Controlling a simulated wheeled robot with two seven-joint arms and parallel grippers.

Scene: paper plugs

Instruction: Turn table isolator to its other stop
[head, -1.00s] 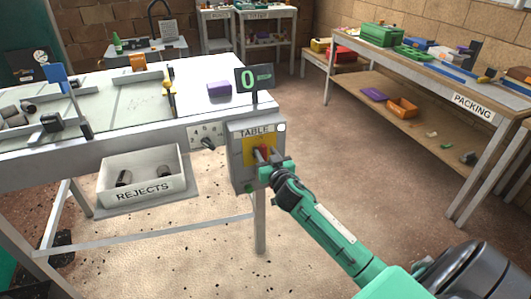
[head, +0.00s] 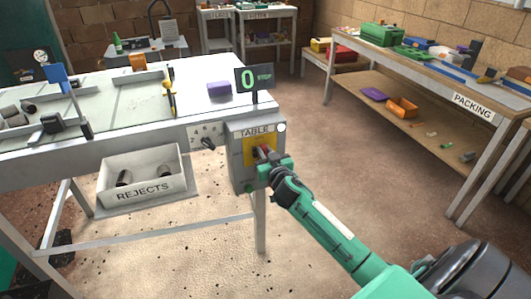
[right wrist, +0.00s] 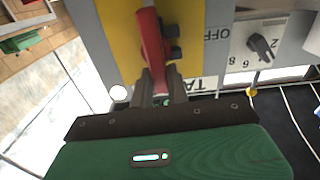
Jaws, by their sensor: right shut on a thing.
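The table isolator is a grey box labelled TABLE (head: 240,180) on the table's right front corner. It has a yellow plate (right wrist: 117,25) and a red handle (right wrist: 150,38). The handle also shows in the head view (head: 264,149), partly covered by my gripper. My right gripper (right wrist: 160,88) is shut on the handle's near end. In the right wrist view the handle lies nearly upright, leaning slightly, with the word OFF (right wrist: 216,33) to its right. My left gripper is not in view.
A dial knob (head: 208,143) with numbers sits left of the isolator. A display reading 0 (head: 248,82) stands above it. A REJECTS bin (head: 140,180) hangs under the table (head: 130,105). The PACKING bench (head: 440,90) is at right. Floor between is clear.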

